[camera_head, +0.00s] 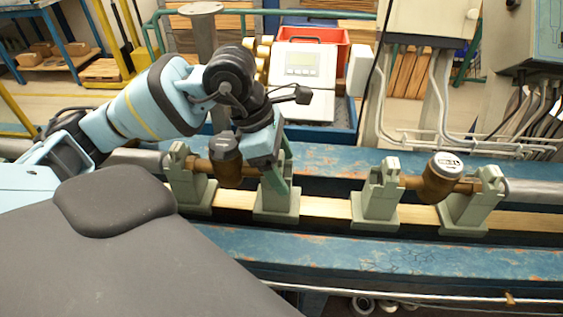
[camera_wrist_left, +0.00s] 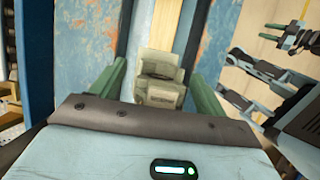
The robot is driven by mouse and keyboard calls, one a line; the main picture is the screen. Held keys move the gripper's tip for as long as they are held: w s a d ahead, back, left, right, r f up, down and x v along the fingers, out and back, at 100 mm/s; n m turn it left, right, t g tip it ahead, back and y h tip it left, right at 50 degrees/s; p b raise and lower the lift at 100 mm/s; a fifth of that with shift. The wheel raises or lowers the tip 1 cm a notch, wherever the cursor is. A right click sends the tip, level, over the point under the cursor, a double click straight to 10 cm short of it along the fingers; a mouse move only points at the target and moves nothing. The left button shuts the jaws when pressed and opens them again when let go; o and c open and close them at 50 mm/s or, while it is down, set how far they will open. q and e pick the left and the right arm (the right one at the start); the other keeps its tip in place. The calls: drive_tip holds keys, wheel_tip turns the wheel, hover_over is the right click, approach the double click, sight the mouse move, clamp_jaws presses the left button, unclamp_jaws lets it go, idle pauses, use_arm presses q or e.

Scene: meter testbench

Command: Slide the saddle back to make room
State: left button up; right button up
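My left gripper (camera_head: 277,178) is at the second saddle from the left (camera_head: 275,200) in the head view. In the left wrist view its two green fingers (camera_wrist_left: 160,85) stand apart, one on each side of the grey-green saddle (camera_wrist_left: 160,68). A gap shows between the left finger and the saddle, so the gripper looks open around it. The saddle sits upright on the wooden strip. My arm hides part of it in the head view. Beside it on the left, a brown meter (camera_head: 226,160) stands between this saddle and the leftmost saddle (camera_head: 188,188).
Two more saddles (camera_head: 378,200) (camera_head: 468,208) stand to the right, with another brown meter (camera_head: 438,180) between them. Blue bench rails (camera_head: 330,245) run along the strip (camera_head: 325,208). Pale links, probably my right arm (camera_wrist_left: 268,75), show in the left wrist view.

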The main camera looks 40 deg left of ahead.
drive_tip(key=shift+s, duration=0.25)
use_arm(q)
drive_tip(key=shift+r, duration=0.2)
drive_tip(key=v, duration=0.6)
drive_tip(key=shift+s+a+r, duration=0.1)
drive_tip(key=shift+a+r, duration=0.1)
drive_tip(key=shift+r, duration=0.15)
drive_tip(key=shift+s+a+r, duration=0.1)
drive_tip(key=shift+a+r, duration=0.05)
drive_tip(key=shift+r, duration=0.15)
use_arm(e)
drive_tip(key=shift+w+r, duration=0.1)
drive_tip(key=shift+w, duration=0.3)
drive_tip(key=shift+s, duration=0.2)
